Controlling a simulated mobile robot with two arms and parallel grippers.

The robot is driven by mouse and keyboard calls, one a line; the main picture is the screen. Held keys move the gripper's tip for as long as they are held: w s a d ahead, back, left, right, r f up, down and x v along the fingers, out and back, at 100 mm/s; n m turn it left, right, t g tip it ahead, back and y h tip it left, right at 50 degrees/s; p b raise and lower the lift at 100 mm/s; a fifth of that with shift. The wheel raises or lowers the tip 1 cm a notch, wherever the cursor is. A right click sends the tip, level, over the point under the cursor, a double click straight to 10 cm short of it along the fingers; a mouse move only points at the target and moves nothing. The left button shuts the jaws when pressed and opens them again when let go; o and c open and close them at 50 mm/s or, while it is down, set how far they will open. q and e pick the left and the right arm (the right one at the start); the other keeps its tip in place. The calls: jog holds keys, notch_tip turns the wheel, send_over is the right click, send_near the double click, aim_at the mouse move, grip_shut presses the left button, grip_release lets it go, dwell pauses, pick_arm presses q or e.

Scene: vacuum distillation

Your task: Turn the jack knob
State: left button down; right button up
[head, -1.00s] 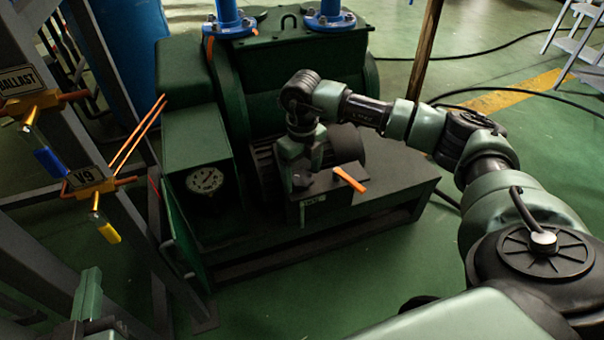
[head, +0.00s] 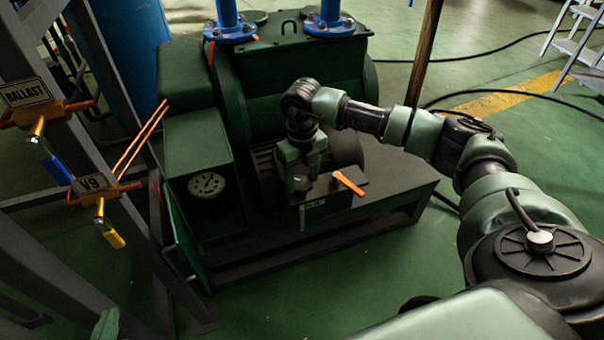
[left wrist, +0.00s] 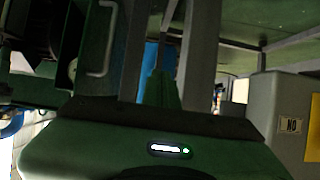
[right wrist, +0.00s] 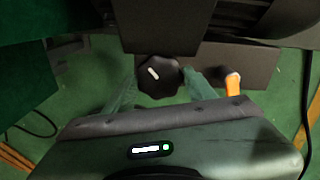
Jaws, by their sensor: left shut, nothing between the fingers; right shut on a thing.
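The jack knob (right wrist: 158,76) is black and lobed, with a white mark on its face. In the right wrist view it sits between the two fingers of my right gripper (right wrist: 160,84), which is shut on it. My left gripper (left wrist: 162,88) is shut and empty; only a bit shows at the head view's bottom left.
A green pump housing with a gauge (head: 207,185) stands left of the knob. Valves tagged BALLAST (head: 27,93) and V9 (head: 90,183) hang on grey frame bars at the left. Blue pipes (head: 330,22) rise behind.

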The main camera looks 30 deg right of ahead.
jog(key=m+p, duration=0.2)
jog(key=shift+r+m, duration=0.2)
jog(key=shift+m, duration=0.1)
jog(key=shift+m+p, duration=0.65)
jog(key=shift+m, duration=0.25)
jog(key=shift+m+p, duration=0.3)
jog(key=shift+m, duration=0.1)
pick_arm(q)
jog(key=s+a+f+g+y+p, duration=0.1)
jog(key=s+a+f+g, duration=0.2)
jog(key=s, duration=0.4)
jog(key=s+a+f+g+y, duration=0.1)
jog(key=s+a+f+g, duration=0.15)
jog(key=s+g, duration=0.4)
pick_arm(e)
jog(key=shift+m, duration=0.6)
pick_arm(q)
jog(key=shift+t, duration=0.25)
jog(key=shift+s+d+p+x, duration=0.1)
jog(key=shift+p+x, duration=0.1)
jog(key=shift+x, duration=0.7)
jog(key=shift+s+d+p+x, duration=0.15)
jog(key=shift+p+x, duration=0.05)
jog(key=shift+x, duration=0.7)
jog(key=shift+s+d+p+x, duration=0.1)
jog(key=shift+p+x, duration=0.1)
jog(key=shift+x, duration=0.7)
pick_arm(e)
jog(key=shift+f+m, duration=0.2)
jog(key=shift+m, duration=0.9)
